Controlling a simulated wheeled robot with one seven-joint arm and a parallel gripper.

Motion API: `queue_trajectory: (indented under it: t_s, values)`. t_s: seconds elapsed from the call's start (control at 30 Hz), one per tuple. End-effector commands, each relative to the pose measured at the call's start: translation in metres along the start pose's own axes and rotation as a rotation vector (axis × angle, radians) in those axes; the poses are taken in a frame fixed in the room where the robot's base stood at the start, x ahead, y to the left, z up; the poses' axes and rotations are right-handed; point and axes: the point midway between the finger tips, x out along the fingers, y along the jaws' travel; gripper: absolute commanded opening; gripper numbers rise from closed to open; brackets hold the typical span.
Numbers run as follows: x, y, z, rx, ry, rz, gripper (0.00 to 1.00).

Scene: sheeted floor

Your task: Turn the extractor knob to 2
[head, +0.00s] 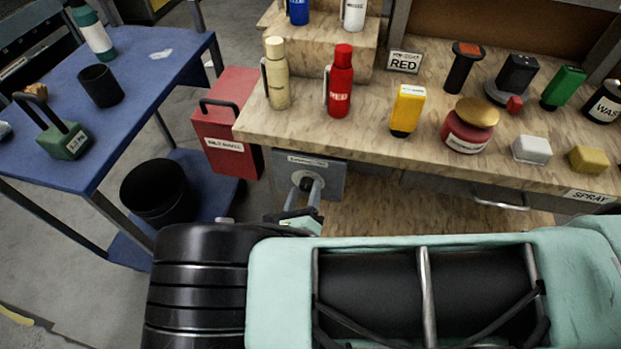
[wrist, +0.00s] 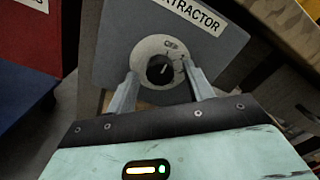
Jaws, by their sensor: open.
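The extractor panel (wrist: 215,60) is a grey plate labelled EXTRACTOR, fixed under the bench top; it also shows in the head view (head: 330,177). Its round black knob (wrist: 160,69) sits on a pale dial (wrist: 146,48) with OFF at the top and small marks to the right, too small to read for certain. The knob's light pointer line leans up and slightly right, near OFF. My gripper (wrist: 160,80) is open, its two grey fingers on either side of the knob, apart from it. In the head view my gripper (head: 304,195) is partly hidden by my arm.
The wooden bench (head: 375,145) above carries bottles, a yellow box (head: 407,110) and a red jar (head: 469,128) near its front edge. A red cabinet (head: 222,125) stands left of the panel. A blue table (head: 130,100) and black bin (head: 155,192) are farther left.

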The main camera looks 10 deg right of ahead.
Motion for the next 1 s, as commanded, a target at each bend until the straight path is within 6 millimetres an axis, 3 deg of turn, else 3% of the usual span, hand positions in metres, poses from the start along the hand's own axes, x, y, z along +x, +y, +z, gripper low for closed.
queue_trajectory:
  t_s: [0.27, 0.43, 0.77, 1.0]
  values:
    - [-0.0001, 0.0004, 0.0004, 0.001, -0.001, 0.002, 0.52]
    - [-0.0001, 0.0004, 0.0003, 0.001, -0.001, 0.002, 0.07]
    - [-0.0003, 0.0007, 0.0002, 0.027, -0.001, 0.003, 0.07]
    - [-0.0002, 0.0007, 0.0002, 0.145, -0.002, 0.002, 0.07]
